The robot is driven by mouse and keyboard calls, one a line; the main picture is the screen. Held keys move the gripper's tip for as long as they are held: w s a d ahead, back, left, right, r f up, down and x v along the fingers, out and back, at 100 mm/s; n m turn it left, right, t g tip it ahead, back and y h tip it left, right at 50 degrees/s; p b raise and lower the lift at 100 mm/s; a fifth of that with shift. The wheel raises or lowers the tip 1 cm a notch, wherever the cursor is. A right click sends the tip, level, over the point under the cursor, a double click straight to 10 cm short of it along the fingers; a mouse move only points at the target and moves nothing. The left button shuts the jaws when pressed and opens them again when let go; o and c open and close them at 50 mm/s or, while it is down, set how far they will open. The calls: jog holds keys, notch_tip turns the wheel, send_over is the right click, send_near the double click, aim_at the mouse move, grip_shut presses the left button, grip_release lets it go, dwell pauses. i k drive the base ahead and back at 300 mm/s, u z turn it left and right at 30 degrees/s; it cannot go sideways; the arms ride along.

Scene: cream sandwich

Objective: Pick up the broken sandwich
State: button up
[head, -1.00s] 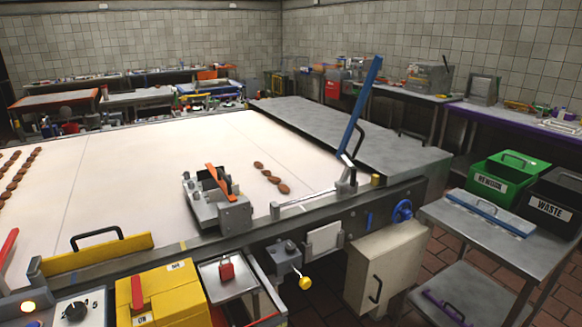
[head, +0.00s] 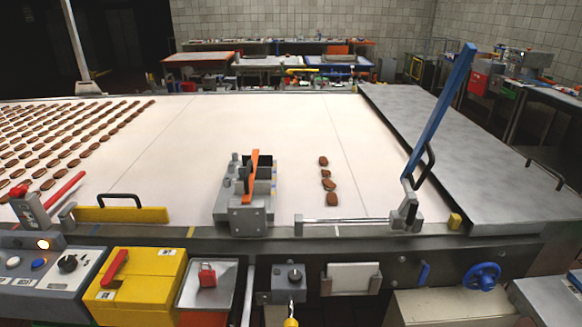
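A short column of several brown sandwiches (head: 328,184) lies on the cream belt (head: 290,130), right of a grey device with an orange lever. The pieces are small, and I cannot tell which of them, if any, is broken. Many more brown sandwiches (head: 60,150) lie in slanting rows on the belt's left part. They are also too small to judge for breaks. My gripper is not in view.
The grey device (head: 248,200) and a blue lever (head: 440,110) stand along the belt's front edge. A yellow guard (head: 122,215), yellow box (head: 135,285) and control panel (head: 45,270) are at front left. A bare grey metal table (head: 460,150) adjoins the belt's right side.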

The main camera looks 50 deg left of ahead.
aim_at(326, 173)
jog(key=u, duration=0.85)
jog(key=i, duration=0.85)
jog(key=u, duration=1.5)
jog(key=i, duration=0.85)
jog(key=u, duration=0.1)
